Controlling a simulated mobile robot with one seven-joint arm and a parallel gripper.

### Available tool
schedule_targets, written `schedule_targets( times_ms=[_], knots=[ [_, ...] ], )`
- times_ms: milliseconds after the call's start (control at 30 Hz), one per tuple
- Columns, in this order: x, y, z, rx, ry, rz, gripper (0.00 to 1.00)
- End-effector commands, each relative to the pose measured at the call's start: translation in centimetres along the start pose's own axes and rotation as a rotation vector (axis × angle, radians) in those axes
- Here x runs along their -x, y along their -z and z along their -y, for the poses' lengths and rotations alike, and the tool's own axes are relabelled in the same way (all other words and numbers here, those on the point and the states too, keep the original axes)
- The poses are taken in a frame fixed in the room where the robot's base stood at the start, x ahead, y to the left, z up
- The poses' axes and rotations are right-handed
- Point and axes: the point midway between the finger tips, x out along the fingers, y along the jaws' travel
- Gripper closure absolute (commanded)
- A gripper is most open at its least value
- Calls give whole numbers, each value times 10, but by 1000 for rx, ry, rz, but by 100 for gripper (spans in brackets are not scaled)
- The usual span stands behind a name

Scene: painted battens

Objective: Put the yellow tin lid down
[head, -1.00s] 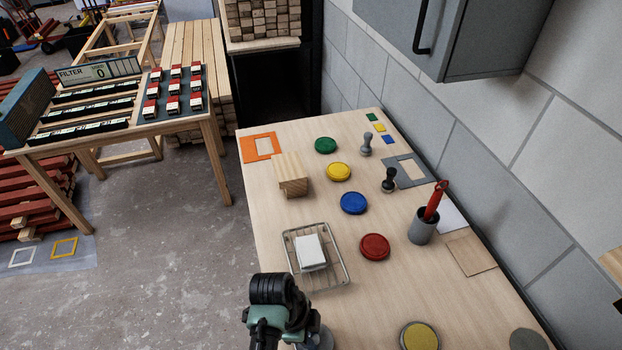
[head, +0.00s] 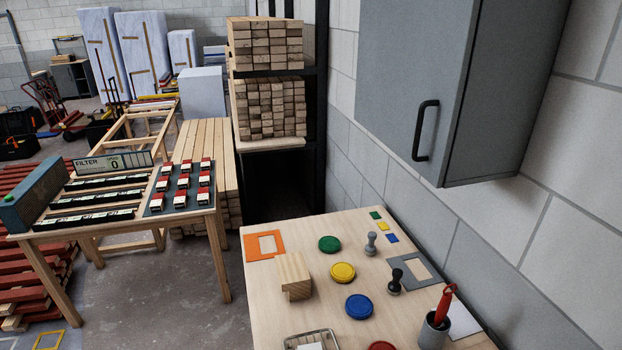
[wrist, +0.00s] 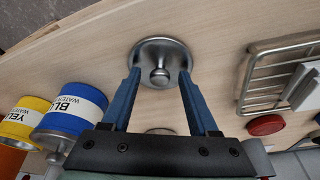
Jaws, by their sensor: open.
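In the wrist view my gripper (wrist: 160,76) is open, its two blue fingers spread. A round silver lid with a small knob (wrist: 160,50) lies on the pale wooden worktop, and the fingertips are either side of its knob, apart from it. I cannot tell from its colour whether this is the yellow tin's lid. In the head view my gripper is out of sight.
On the worktop (head: 270,315) are a wooden block (head: 294,276), green (head: 329,244), yellow (head: 342,272) and blue discs (head: 359,307), stamps and a cup with a red-handled tool (head: 436,325). A wire rack (wrist: 256,82) is right of the lid. A grey cabinet (head: 425,60) hangs above.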

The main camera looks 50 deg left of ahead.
Motion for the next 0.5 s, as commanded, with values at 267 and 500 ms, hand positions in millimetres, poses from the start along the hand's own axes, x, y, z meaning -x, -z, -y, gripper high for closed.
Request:
schedule_targets(
  times_ms=[267,500],
  knots=[
    [34,0,1,0,4,0,40],
    [86,1,2,-1,5,0,40]
  ],
)
